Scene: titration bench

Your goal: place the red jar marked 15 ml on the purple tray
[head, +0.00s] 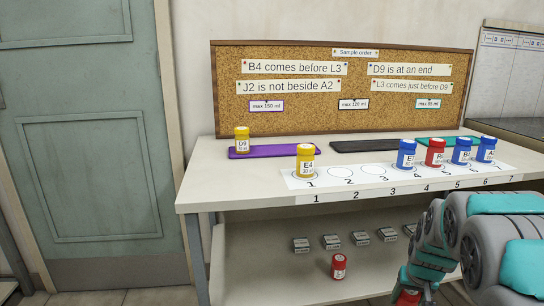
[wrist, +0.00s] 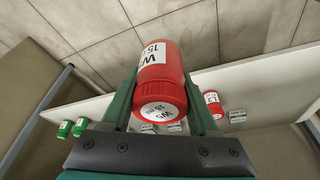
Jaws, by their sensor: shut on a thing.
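The red jar with a white label reading 15 (wrist: 168,80) is in my gripper (wrist: 160,88), between the two dark green fingers in the wrist view. Its lid points toward the camera. In the head view, my gripper is low at the bottom right, mostly hidden by my arm, and a bit of the red jar (head: 408,297) shows there. The purple tray (head: 285,151) lies at the back left of the bench top. A yellow jar marked D9 (head: 242,141) stands on its left end; the tray's right part is bare.
A yellow jar E4 (head: 305,162) stands on spot 1 of the numbered strip (head: 345,186). Blue and red jars (head: 435,153) stand toward its right. Black (head: 370,146) and teal trays lie behind. Another red jar (head: 338,266) and small tags are on the lower shelf.

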